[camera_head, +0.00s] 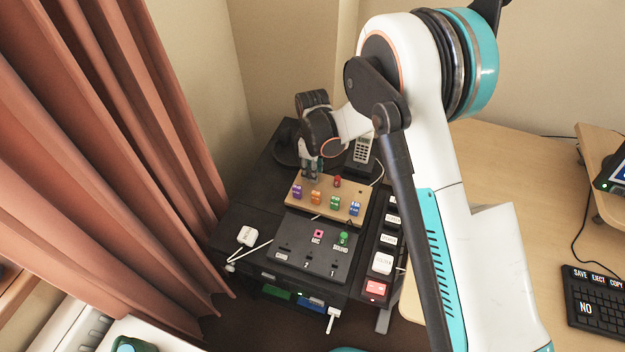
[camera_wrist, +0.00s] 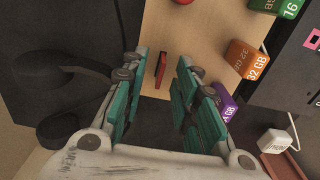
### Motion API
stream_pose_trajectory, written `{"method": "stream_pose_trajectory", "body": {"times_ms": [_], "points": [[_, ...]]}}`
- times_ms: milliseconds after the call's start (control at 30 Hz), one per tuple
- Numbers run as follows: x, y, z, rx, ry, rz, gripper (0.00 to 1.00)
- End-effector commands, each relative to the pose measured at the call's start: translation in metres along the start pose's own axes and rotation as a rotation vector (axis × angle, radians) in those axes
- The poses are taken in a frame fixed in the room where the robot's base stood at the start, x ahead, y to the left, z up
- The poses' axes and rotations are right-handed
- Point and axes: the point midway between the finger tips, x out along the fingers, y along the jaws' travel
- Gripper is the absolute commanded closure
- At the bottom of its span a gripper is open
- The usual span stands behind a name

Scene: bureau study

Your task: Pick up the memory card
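My gripper (camera_wrist: 158,84) is open in the wrist view, its teal finger pads to the left and right of a thin red upright piece (camera_wrist: 161,68). This piece stands at the wooden board (camera_wrist: 163,32) and looks like a card; I see no label on it. A gap shows on both sides, so the fingers appear not to touch it. In the head view my gripper (camera_head: 311,172) is over the far left end of the wooden board (camera_head: 345,208), and it hides the red piece there.
Labelled blocks in purple (camera_head: 297,191), orange (camera_head: 315,197), green (camera_head: 334,203) and blue (camera_head: 354,209) line the board's front. A red knob-like piece (camera_head: 337,181) stands near my gripper. A phone (camera_head: 362,148) is behind. A black panel (camera_head: 312,252) lies in front.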

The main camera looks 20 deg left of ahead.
Motion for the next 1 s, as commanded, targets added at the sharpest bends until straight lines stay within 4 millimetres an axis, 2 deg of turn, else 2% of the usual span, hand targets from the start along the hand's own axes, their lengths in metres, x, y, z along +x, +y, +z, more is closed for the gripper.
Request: {"method": "stream_pose_trajectory", "body": {"times_ms": [167,300,400,767,1000], "points": [[0.0,0.0,0.0,0.0,0.0,0.0,0.72],[0.0,0.0,0.0,0.0,0.0,0.0,0.91],[0.0,0.0,0.0,0.0,0.0,0.0,1.0],[-0.001,0.0,0.0,0.0,0.0,0.0,1.0],[-0.016,0.0,0.0,0.0,0.0,0.0,1.0]]}}
